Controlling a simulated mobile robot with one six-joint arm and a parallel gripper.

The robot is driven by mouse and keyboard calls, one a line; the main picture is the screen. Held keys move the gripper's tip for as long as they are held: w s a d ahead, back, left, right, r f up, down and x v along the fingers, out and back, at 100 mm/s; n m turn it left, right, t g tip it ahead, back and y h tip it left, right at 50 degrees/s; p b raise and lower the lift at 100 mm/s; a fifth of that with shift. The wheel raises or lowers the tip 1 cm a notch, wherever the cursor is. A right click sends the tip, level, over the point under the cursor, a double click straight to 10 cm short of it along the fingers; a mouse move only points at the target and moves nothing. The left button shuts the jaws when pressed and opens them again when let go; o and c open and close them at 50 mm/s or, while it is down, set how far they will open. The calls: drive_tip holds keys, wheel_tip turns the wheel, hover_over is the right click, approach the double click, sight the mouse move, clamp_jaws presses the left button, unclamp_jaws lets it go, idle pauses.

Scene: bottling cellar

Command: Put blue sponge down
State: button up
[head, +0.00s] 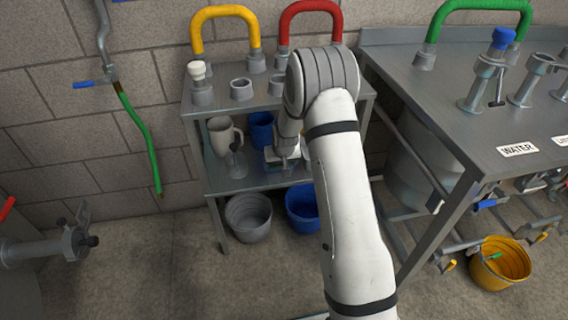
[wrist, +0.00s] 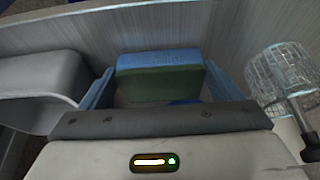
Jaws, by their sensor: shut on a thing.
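My gripper (wrist: 160,72) is shut on the blue sponge (wrist: 158,62), which has a blue upper part and a dark green lower part. The sponge sits between the two bluish fingers in the wrist view. In the head view my gripper (head: 283,156) reaches in over the lower shelf (head: 240,184) of the grey rack. The sponge there is mostly hidden by my arm. I cannot tell whether it touches the shelf.
A pale jug (head: 221,136) and a blue cup (head: 261,130) stand on the shelf left of my gripper. A wire-mesh piece (wrist: 284,72) is close on the right in the wrist view. A grey bucket (head: 248,218) and a blue bucket (head: 301,208) stand below.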

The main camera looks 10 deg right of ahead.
drive_tip(key=shift+f, duration=0.2)
drive_tip(key=o, duration=0.9)
drive_tip(key=shift+r, duration=0.1)
drive_tip(key=p+v, duration=0.4)
drive_tip(key=v, duration=0.8)
drive_tip(key=s+r+g, duration=0.2)
drive_tip(key=s+r, duration=1)
drive_tip(key=s, duration=0.5)
drive_tip(key=shift+g, duration=0.6)
drive_tip(key=s+r, duration=0.1)
drive_tip(key=s, duration=0.4)
drive_tip(key=s+r, duration=0.1)
drive_tip(key=s, duration=0.4)
drive_tip(key=s+r, duration=0.1)
drive_tip(key=s, duration=0.5)
drive_tip(key=shift+d+r, duration=0.2)
drive_tip(key=shift+r, duration=0.05)
